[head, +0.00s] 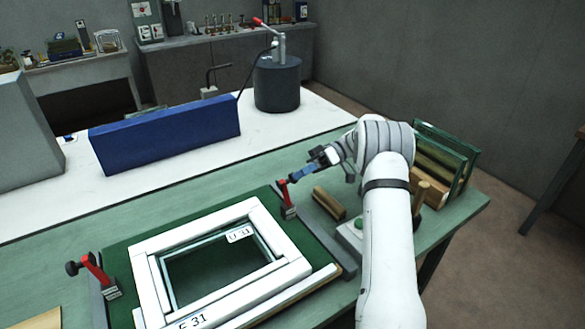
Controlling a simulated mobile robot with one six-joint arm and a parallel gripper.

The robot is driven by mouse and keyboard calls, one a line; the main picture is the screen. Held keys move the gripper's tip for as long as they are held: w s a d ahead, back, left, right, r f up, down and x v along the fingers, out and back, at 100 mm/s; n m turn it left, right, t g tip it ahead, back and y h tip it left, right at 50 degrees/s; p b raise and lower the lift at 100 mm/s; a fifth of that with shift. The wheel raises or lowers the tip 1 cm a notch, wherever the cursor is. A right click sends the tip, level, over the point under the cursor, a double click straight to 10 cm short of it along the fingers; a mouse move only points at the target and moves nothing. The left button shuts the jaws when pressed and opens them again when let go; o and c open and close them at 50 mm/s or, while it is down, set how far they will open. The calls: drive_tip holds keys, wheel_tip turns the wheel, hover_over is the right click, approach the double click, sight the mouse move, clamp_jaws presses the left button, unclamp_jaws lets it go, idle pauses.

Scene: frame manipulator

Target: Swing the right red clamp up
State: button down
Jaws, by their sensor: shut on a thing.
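The right red clamp (284,192) stands at the back right corner of the green fixture board, its red lever close to upright. My gripper (292,177) reaches in from the right with its blue fingers at the top of this lever and is shut on it. The fingers hide part of the lever's top. The left red clamp (97,268) stands at the left edge of the board, its red lever slanting up to a black knob. A white frame (151,292) with labels lies on the green board (125,258) between the clamps.
A wooden block (329,203) lies right of the clamp, near a green button box (352,236). Framed glass panels (447,155) stand at the right table end. A long blue box (168,135) and a dark cylinder (278,85) stand behind on the white surface.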

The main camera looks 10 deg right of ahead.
drive_tip(key=shift+w+d+f+y+p, duration=0.2)
drive_tip(key=shift+d+y+p, duration=0.3)
drive_tip(key=shift+p, duration=0.45)
drive_tip(key=shift+a+f, duration=0.1)
drive_tip(key=c, duration=1.1)
unclamp_jaws()
drive_tip(key=shift+o, duration=0.2)
wheel_tip(320, 180, up, 10)
drive_tip(key=p, duration=0.8)
drive_tip(key=shift+s+p, duration=0.15)
drive_tip(key=shift+p, duration=0.2)
